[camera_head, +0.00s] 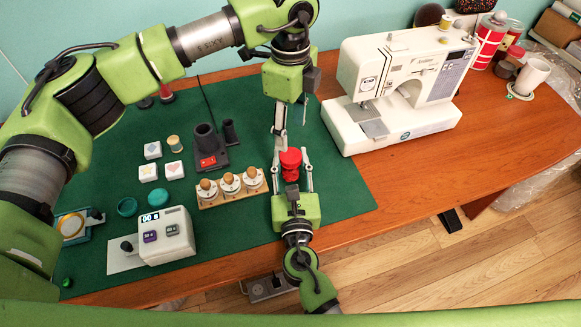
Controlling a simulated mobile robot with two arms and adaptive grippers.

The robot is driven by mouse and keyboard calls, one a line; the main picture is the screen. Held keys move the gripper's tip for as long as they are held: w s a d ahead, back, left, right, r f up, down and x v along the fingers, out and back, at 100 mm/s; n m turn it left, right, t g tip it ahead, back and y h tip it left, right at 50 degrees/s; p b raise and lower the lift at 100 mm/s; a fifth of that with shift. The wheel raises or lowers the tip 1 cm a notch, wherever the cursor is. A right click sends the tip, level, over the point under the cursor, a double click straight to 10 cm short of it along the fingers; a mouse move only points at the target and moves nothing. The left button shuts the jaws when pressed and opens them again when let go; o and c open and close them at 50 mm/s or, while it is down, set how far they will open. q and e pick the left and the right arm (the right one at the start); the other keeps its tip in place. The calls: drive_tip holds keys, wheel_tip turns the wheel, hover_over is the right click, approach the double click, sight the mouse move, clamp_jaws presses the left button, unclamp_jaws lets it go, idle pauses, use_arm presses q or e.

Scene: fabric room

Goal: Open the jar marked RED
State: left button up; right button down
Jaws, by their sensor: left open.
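A small red jar-like thing (290,164) with a wide top stands or is held at the right part of the green mat. I cannot read a label on it. My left gripper (291,145) reaches down from above, open, its fingertips at either side of the red top. My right gripper (293,178) comes from the front edge, its fingers on either side of the red thing's lower part. I cannot tell whether they press on it. Several pale jars with wooden knobs (230,183) stand in a wooden rack left of it; their marks are unreadable.
A white sewing machine (400,90) stands close to the right.

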sight(290, 155)
use_arm(q)
drive_tip(key=m, duration=0.8)
drive_tip(key=shift+m, duration=0.4)
drive_tip(key=m, duration=1)
drive_tip(key=shift+m, duration=0.4)
drive_tip(key=m, duration=0.3)
drive_tip(key=shift+m, duration=0.4)
drive_tip(key=m, duration=0.7)
drive_tip(key=shift+m, duration=0.3)
drive_tip(key=shift+f+m, duration=0.3)
drive_tip(key=shift+f, duration=3.7)
